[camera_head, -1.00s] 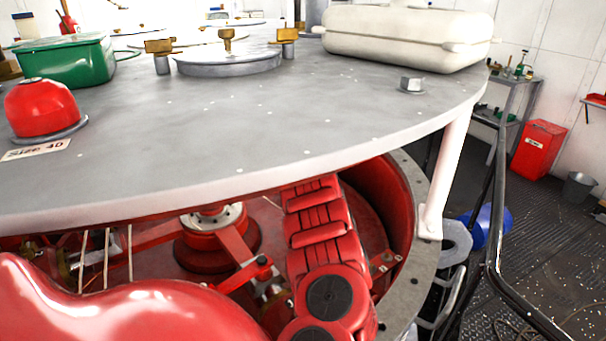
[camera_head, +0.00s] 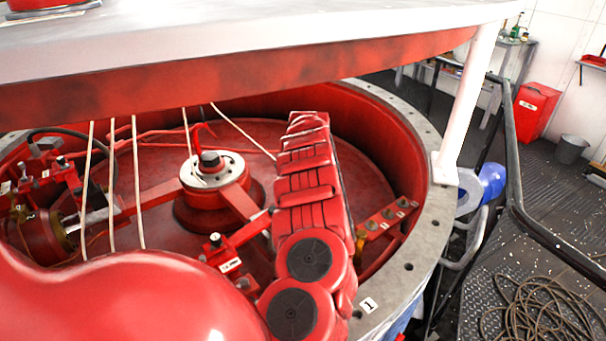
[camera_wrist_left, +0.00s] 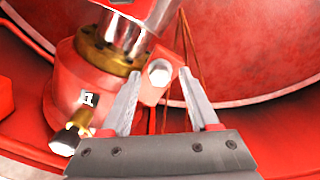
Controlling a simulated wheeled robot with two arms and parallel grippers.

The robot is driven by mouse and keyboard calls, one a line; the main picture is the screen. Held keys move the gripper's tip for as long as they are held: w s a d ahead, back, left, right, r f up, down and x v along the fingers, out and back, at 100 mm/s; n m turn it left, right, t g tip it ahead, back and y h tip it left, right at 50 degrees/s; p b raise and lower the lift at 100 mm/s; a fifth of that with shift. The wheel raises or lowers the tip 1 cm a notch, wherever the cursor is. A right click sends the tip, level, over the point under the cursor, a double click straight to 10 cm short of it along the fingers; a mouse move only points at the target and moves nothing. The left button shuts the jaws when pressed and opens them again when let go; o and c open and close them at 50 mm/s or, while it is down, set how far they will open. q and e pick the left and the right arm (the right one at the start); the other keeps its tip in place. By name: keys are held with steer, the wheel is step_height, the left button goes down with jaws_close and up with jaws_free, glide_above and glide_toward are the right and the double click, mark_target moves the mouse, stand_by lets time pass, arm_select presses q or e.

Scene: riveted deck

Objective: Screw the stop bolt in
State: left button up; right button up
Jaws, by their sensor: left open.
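In the left wrist view my left gripper (camera_wrist_left: 160,76) is open, its two grey fingers spread. A pale bolt head (camera_wrist_left: 159,72) on a red lug shows between the fingertips; I cannot tell whether they touch it. To the left is a red housing (camera_wrist_left: 75,75) with a brass collar (camera_wrist_left: 108,52), a chrome rod (camera_wrist_left: 122,28) and a small label. A second silver-headed bolt (camera_wrist_left: 66,139) sticks out at its lower left. I cannot tell which bolt is the stop bolt.
The head view shows a round red pit (camera_head: 375,150) with a grey bolted rim (camera_head: 425,225). A central hub (camera_head: 212,170) and linkages stand inside. A grey tabletop (camera_head: 250,45) overhangs it. A white post (camera_head: 465,100), black railing (camera_head: 510,150) and coiled rope (camera_head: 540,310) are at right.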

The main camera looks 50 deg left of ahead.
arm_select(q)
jaws_close()
stand_by(0.3)
